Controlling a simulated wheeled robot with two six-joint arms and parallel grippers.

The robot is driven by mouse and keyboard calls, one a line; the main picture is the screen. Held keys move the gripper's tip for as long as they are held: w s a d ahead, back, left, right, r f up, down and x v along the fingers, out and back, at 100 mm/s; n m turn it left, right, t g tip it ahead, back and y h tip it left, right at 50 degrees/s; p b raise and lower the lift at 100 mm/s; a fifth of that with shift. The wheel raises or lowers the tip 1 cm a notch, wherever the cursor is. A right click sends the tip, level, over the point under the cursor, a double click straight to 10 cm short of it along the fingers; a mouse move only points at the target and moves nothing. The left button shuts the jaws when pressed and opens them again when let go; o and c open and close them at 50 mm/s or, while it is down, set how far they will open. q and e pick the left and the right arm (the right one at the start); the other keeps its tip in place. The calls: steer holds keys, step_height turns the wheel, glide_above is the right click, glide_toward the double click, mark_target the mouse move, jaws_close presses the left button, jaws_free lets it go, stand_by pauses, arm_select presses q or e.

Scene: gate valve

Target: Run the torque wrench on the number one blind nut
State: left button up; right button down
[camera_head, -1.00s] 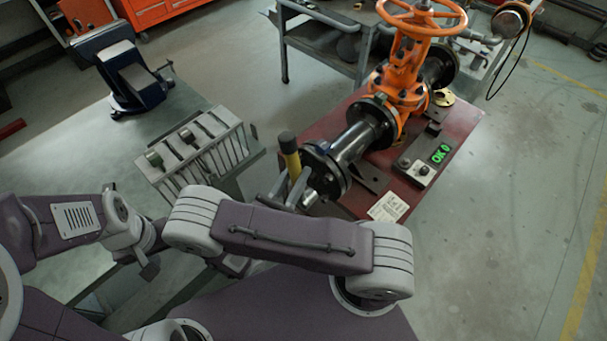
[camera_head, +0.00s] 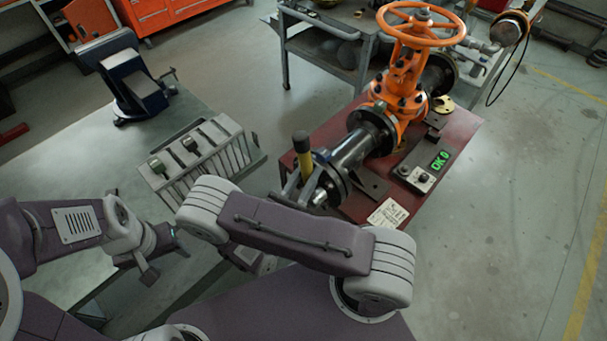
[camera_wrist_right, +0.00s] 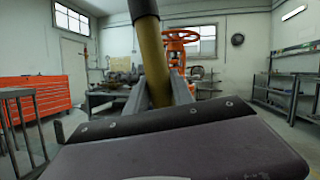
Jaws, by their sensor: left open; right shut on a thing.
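The torque wrench (camera_head: 304,162), yellow with a black grip end, stands nearly upright at the near end of the pipe. My right gripper (camera_head: 294,186) is shut on it; in the right wrist view the yellow shaft (camera_wrist_right: 153,65) rises between the fingers. The black blind flange (camera_head: 334,180) closes the near end of the valve's pipe, just right of the wrench. A bright metal piece (camera_head: 319,198) shows low at the flange face. I cannot tell whether the wrench is seated on a nut, nor which nut is number one. My left gripper (camera_head: 180,243) is open and empty, well left of the flange.
The orange gate valve (camera_head: 405,80) stands on a red bench (camera_head: 455,128) with a control box (camera_head: 415,178) whose green display reads OK 0. A slotted rack (camera_head: 205,155) and a blue vise (camera_head: 135,80) stand on the left table. The floor at right is clear.

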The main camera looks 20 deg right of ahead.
stand_by(0.5)
steer(key=shift+w+d+p, duration=0.15)
steer(key=shift+w+d, duration=0.15)
steer(key=shift+d, duration=0.5)
steer(key=shift+w+d+p, duration=0.15)
steer(key=shift+w+d, duration=0.15)
steer(key=shift+d, duration=0.45)
steer(key=shift+w+d+r+p, duration=0.1)
steer(key=shift+d+p, duration=0.2)
steer(key=shift+p, duration=0.05)
stand_by(0.8)
stand_by(0.5)
steer(key=shift+a, duration=0.1)
stand_by(0.5)
steer(key=shift+a, duration=0.15)
steer(key=shift+s+a, duration=0.3)
steer(key=shift+a, duration=0.3)
steer(key=shift+s+a, duration=0.25)
steer(key=shift+a, duration=0.4)
steer(key=shift+s+a, duration=0.3)
steer(key=shift+a, duration=0.3)
